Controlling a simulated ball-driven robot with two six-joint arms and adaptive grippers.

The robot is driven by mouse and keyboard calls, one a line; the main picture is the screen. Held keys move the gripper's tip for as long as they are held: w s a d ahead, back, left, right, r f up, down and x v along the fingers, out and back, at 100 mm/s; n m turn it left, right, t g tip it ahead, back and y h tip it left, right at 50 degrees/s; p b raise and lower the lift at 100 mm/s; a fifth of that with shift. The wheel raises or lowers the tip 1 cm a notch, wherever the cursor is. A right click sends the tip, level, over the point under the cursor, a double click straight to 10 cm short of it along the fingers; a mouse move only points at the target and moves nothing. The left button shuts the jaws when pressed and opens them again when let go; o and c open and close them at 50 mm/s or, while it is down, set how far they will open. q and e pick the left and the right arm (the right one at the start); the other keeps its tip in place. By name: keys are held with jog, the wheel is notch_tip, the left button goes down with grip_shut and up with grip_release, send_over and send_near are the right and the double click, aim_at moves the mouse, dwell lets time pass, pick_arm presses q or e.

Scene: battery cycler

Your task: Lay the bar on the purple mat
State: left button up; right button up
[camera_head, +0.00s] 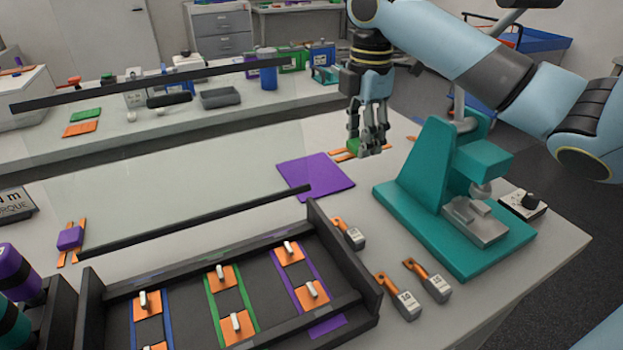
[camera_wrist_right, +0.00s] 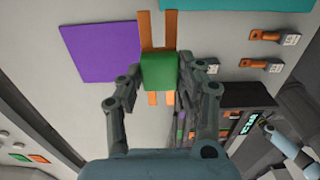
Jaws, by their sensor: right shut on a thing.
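The bar is a green block (camera_head: 354,146) with orange strips sticking out at both ends. In the right wrist view the green block (camera_wrist_right: 159,72) sits between the fingers, with its orange strips (camera_wrist_right: 157,30) running past it. My right gripper (camera_head: 368,150) points down and is shut on the green block, close to the table top. I cannot tell whether the bar touches the table. The purple mat (camera_head: 315,177) lies flat and bare just left of and nearer than the gripper; it also shows in the right wrist view (camera_wrist_right: 101,52). My left gripper is not in view.
A teal press (camera_head: 440,190) stands right of the mat. A black rack (camera_head: 345,255) with orange tabs lies in front. A clear panel with dark rails (camera_head: 200,222) stands left. A purple block on orange strips (camera_head: 70,238) lies far left. Orange-handled weights (camera_head: 400,300) lie near the rack.

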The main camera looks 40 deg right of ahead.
jog(key=b, duration=0.1)
send_over(314, 174)
notch_tip(314, 174, down, 7)
jog(key=shift+r, duration=0.1)
jog(key=shift+f, duration=2.15)
jog(key=o, duration=1.2)
jog(key=shift+f, duration=0.1)
notch_tip(314, 174, up, 12)
jog(key=shift+r, duration=0.15)
